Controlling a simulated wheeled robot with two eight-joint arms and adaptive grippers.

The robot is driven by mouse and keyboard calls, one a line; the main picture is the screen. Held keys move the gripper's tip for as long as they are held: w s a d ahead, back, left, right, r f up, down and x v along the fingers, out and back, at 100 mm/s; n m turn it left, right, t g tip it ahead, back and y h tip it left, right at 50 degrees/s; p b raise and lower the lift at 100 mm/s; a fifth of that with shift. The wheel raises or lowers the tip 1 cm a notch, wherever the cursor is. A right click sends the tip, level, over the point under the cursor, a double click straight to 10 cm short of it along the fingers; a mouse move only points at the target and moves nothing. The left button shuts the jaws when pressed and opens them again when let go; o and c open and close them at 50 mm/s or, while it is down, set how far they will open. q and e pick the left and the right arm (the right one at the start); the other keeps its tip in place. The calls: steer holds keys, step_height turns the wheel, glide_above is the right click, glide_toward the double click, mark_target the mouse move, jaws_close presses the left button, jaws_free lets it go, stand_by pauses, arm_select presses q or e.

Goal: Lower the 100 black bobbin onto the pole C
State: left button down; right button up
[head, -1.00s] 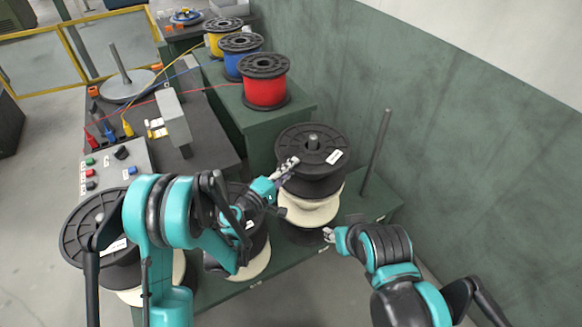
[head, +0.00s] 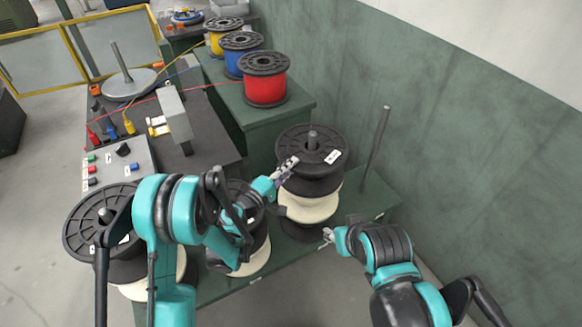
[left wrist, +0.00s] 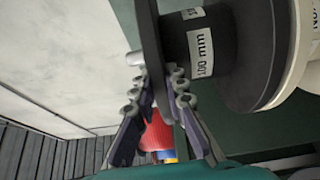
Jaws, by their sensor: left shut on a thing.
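The 100 black bobbin (head: 325,138) is around a pole (head: 313,139) whose tip sticks out through its centre, in the head view right of middle. Its barrel (left wrist: 228,50) carries a "100 mm" label in the left wrist view. A white bobbin (head: 312,208) is below it on the same pole; I cannot tell whether they touch. My left gripper (head: 287,168) is shut on the near left rim of the black bobbin's top flange; its fingers (left wrist: 160,88) straddle that flange. My right gripper (head: 329,235) is low beside the stack; its jaws are too small to read. Pole letters are not readable.
A bare pole (head: 377,150) stands on the green base (head: 275,258), right of the stack. Other bobbin stacks stand at the front left (head: 82,222) and middle (head: 258,240). Red (head: 265,90), blue and yellow spools stand behind. A green wall closes the right side.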

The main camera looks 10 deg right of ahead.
arm_select(q)
steer(key=shift+f, duration=0.1)
steer(key=c, duration=1.5)
jaws_free()
steer(key=shift+o, duration=0.2)
